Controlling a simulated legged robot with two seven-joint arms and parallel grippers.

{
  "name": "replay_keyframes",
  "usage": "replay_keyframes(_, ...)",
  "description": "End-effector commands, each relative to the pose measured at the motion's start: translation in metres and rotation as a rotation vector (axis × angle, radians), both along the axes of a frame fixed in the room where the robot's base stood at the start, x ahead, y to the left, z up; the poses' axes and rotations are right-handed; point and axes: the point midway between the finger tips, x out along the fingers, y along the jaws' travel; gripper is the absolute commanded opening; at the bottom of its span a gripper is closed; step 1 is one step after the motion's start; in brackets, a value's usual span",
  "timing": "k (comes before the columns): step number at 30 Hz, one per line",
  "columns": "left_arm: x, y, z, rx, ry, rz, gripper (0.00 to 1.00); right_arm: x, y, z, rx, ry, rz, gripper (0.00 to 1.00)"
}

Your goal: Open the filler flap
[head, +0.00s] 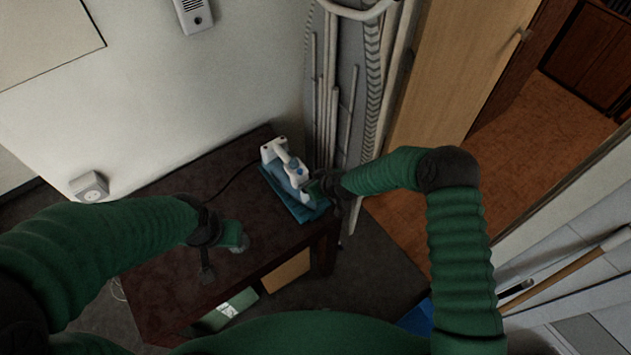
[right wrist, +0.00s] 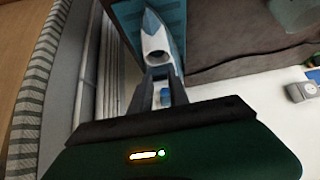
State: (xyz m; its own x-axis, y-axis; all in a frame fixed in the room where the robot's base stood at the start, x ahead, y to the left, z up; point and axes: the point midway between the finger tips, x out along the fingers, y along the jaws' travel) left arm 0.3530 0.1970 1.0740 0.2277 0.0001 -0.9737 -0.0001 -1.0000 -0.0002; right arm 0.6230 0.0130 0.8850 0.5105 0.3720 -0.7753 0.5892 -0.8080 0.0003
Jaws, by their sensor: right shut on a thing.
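A white and blue iron (head: 297,178) rests on a blue mat (head: 310,213) at the back right of the dark table. My right gripper (head: 309,187) reaches it from the right. In the right wrist view, the gripper (right wrist: 159,82) is shut at the iron's front (right wrist: 156,38), with a small blue part (right wrist: 165,97) between its fingers. A dark round opening shows just beyond the fingertips. I cannot tell whether the blue part is the filler flap. My left gripper (head: 240,242) hangs over the table, apart from the iron; its fingers are too dark and small to read.
The dark table (head: 185,285) is mostly bare around my left gripper. A wall socket (head: 90,186) is at the left. An ironing board with a striped edge (head: 372,75) and white rods stand behind the iron. A green and white box (head: 232,307) is below the table.

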Motion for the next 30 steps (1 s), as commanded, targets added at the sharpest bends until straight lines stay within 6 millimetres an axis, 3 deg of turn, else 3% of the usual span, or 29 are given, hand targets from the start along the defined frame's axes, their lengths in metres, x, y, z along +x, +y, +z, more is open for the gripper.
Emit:
replay_keyframes(1, 0.0, 0.0, 0.005, 0.0, 0.0, 0.0, 0.63, 0.006, 0.006, 0.009, -0.029, 0.021, 0.007, 0.0)
replay_keyframes(7, 0.0, 0.0, -0.001, 0.0, 0.0, 0.0, 0.63, 0.016, 0.014, 0.01, -0.137, 0.174, 0.005, 0.0)
replay_keyframes(15, 0.0, 0.0, -0.02, 0.0, 0.0, 0.0, 0.63, 0.028, 0.021, 0.013, -0.127, 0.173, 0.001, 0.0)
replay_keyframes(30, 0.0, 0.0, -0.018, 0.0, 0.0, 0.0, 0.63, 0.029, 0.022, 0.016, -0.127, 0.171, 0.001, 0.0)
